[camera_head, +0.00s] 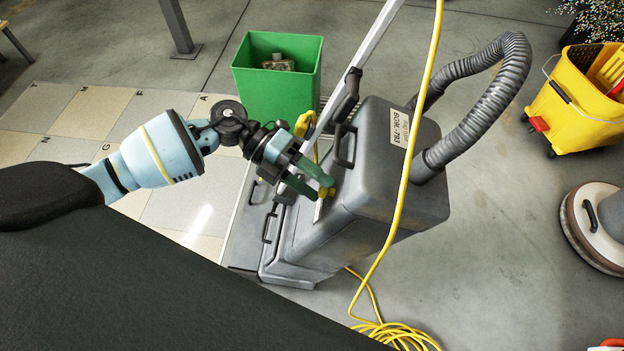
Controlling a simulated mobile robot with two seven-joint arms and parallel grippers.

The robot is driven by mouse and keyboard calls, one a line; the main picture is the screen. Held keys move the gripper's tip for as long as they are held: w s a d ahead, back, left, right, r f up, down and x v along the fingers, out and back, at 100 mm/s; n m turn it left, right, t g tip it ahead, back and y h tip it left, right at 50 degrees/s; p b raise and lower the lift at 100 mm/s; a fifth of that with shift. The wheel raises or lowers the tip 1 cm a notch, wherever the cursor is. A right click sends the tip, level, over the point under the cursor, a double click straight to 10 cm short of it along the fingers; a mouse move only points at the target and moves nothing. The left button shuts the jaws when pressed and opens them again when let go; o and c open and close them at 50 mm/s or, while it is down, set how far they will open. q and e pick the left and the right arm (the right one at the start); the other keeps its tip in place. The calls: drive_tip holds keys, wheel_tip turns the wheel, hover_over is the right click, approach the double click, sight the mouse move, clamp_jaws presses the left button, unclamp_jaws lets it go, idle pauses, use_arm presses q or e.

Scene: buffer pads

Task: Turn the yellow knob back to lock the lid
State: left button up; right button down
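My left gripper (322,188) reaches in from the left with two green fingers. The lid looks closed. My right gripper is not in view.
A green bin (277,90) stands behind the machine. A ribbed grey hose (507,80) arches to its right. A yellow cable (408,170) hangs across the front and coils on the floor. A yellow mop bucket (578,115) and a round floor machine (597,228) are right.

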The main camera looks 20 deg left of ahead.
use_arm(q)
drive_tip(key=v, duration=0.7)
drive_tip(key=shift+a+r, duration=0.2)
drive_tip(key=shift+a, duration=0.15)
idle(0.5)
